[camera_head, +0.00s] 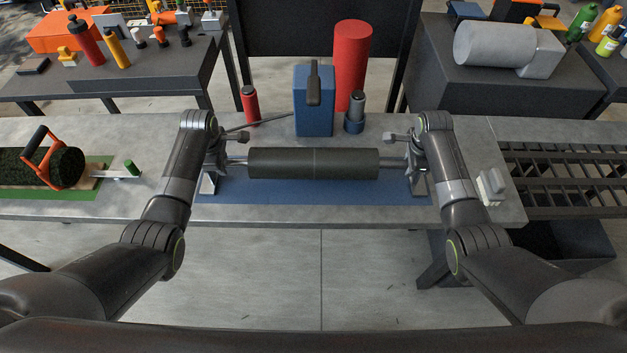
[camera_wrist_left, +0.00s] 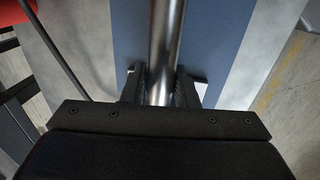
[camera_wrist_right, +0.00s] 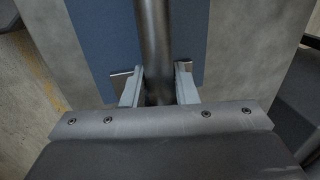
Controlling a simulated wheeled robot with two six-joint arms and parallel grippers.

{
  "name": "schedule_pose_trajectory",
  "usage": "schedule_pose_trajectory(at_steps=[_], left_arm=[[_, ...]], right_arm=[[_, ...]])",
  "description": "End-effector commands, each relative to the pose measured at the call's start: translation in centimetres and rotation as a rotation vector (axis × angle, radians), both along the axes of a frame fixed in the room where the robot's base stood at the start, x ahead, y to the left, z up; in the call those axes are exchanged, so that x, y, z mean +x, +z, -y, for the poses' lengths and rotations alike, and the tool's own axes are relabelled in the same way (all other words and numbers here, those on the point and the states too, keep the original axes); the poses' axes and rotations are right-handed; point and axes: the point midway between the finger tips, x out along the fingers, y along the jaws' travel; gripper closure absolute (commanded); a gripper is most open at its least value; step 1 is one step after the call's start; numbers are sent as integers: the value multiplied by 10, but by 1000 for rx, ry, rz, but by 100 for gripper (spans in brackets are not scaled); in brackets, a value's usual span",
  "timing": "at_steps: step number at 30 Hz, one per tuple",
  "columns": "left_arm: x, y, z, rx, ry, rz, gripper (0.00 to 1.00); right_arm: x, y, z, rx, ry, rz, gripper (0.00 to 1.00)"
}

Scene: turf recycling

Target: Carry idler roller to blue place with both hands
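The idler roller (camera_head: 313,163) is a dark cylinder with thin metal shaft ends, lying level from left to right over the blue place (camera_head: 310,192), a flat blue area on the grey table. I cannot tell whether it touches the surface. My left gripper (camera_head: 222,162) is shut on its left shaft end; the shaft (camera_wrist_left: 164,40) runs between the fingers in the left wrist view. My right gripper (camera_head: 410,162) is shut on the right shaft end; that shaft (camera_wrist_right: 154,40) lies between the fingers in the right wrist view.
Behind the roller stand a blue block (camera_head: 314,112), a red cylinder (camera_head: 351,65), a small red bottle (camera_head: 250,104) and a grey-blue bottle (camera_head: 355,112). A turf roll (camera_head: 66,168) lies at left. A white piece (camera_head: 490,186) sits at right, beside a slatted conveyor (camera_head: 565,176).

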Motion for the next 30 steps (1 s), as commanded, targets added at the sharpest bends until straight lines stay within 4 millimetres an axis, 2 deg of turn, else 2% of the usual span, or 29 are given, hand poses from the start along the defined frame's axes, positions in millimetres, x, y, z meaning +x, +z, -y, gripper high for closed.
schedule_pose_trajectory(at_steps=[1,4,13,17,22,30], left_arm=[[0,1,0,0,0,1,67],[0,1,0,0,0,1,54],[0,2,0,0,0,1,54],[-1,9,0,0,0,2,54],[-5,30,0,0,0,5,54],[-14,77,0,0,-1,6,54]], right_arm=[[0,1,0,0,0,1,67],[0,1,0,0,0,0,54],[0,1,0,0,0,1,54],[0,1,0,0,0,0,54],[0,1,0,0,0,0,54],[0,1,0,0,0,0,54]])
